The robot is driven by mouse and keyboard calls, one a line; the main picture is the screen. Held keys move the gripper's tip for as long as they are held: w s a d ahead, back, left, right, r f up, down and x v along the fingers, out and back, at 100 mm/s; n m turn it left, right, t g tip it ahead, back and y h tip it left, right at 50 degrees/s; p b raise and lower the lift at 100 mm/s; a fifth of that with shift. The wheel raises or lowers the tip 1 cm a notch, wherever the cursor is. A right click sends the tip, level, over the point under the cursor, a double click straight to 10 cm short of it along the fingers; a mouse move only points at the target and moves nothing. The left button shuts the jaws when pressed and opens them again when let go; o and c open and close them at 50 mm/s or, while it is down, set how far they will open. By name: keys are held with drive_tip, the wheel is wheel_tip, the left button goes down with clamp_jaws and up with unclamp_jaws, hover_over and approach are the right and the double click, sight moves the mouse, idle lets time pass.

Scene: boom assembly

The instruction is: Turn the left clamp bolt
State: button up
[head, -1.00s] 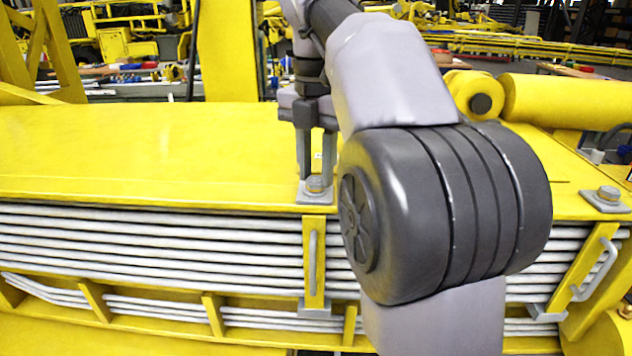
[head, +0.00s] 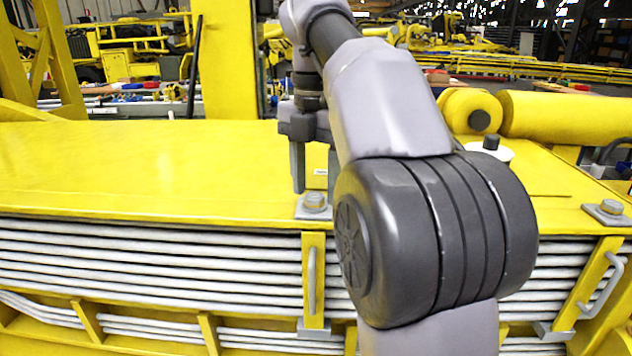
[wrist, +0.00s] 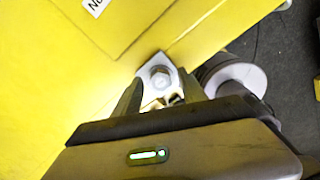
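The left clamp bolt (head: 315,201) is a grey hex head on a square metal plate at the front edge of the yellow boom's top. It also shows in the wrist view (wrist: 160,77), pale, just beyond and between the fingertips. My gripper (head: 315,185) points down at the bolt, with a gap between its two fingers. In the wrist view my gripper (wrist: 161,76) is open, one finger to each side of the bolt head, with nothing held. Whether a finger touches the bolt or plate, I cannot tell.
A second bolt (head: 610,207) sits on a plate at the right. Pale layered strips (head: 150,255) run under the boom top, crossed by yellow brackets with handles (head: 312,272). A yellow cylinder (head: 565,117) lies behind at right. The boom top (head: 130,165) is clear at left.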

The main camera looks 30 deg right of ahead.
sight(316, 194)
wheel_tip(316, 194, up, 17)
drive_tip(key=p, duration=1.4)
drive_tip(key=shift+r, duration=0.2)
